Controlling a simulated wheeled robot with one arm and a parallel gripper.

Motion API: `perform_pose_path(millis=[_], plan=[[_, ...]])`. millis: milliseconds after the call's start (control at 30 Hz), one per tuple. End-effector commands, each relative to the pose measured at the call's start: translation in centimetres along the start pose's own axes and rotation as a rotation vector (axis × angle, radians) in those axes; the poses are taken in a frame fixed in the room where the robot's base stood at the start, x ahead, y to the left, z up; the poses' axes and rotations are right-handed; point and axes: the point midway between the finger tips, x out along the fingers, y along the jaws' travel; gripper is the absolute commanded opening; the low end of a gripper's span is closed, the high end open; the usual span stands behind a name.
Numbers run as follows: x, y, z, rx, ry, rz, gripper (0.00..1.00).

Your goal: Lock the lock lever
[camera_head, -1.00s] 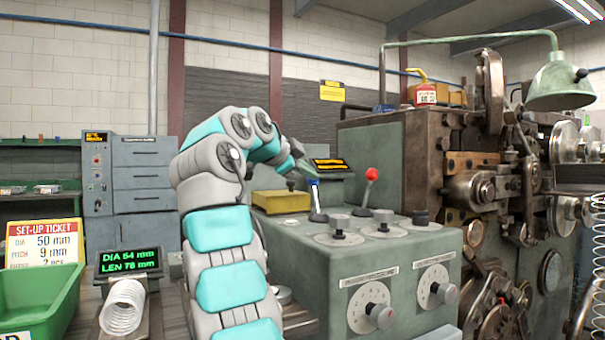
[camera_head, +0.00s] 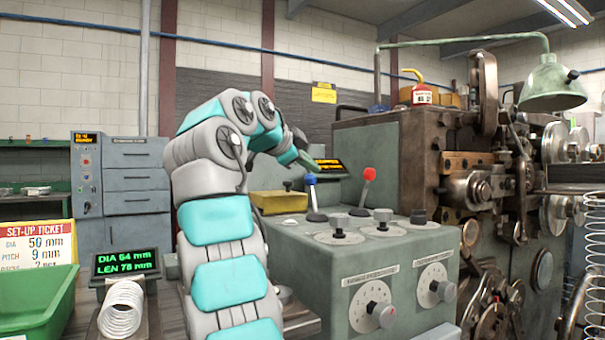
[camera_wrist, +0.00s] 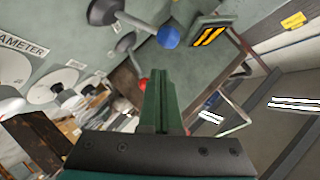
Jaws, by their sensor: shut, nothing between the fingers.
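Two levers stand on top of the grey-green control box (camera_head: 340,262). One has a blue knob (camera_head: 310,179) and stands near upright; the other has a red knob (camera_head: 369,174) and leans right. I cannot read a label showing which is the lock lever. My gripper (camera_head: 312,165) is shut and empty, just above and behind the blue knob in the head view. In the wrist view, the shut green fingers (camera_wrist: 160,78) point past the blue knob (camera_wrist: 168,37), apart from it in the picture.
Dials and black-topped knobs (camera_head: 340,222) stand in front of the levers. A small display (camera_head: 330,165) and a yellow box (camera_head: 279,202) are behind them. The coiling machine (camera_head: 490,190) rises at right. A green bin (camera_head: 35,300) and spring (camera_head: 122,308) are at left.

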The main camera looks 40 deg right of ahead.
Motion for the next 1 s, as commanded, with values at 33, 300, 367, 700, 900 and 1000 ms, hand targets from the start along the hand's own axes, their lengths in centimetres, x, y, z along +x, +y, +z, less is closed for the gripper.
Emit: perform_pose_path(millis=[33, 300, 367, 700, 900, 1000], plan=[[-0.5, 0.3, -1.1, 0.004, 0.0, -0.002, 0.0], [-6.6, 0.7, -0.7, 0.0, 0.0, -0.003, 0.0], [-7.8, 0.8, -0.7, 0.0, 0.0, -0.003, 0.0], [-10.3, 1.1, -0.6, 0.001, 0.0, -0.002, 0.0], [-10.3, 1.1, -0.6, 0.0, 0.0, -0.002, 0.0], [-10.3, 1.1, -0.6, 0.001, 0.0, -0.002, 0.0]])
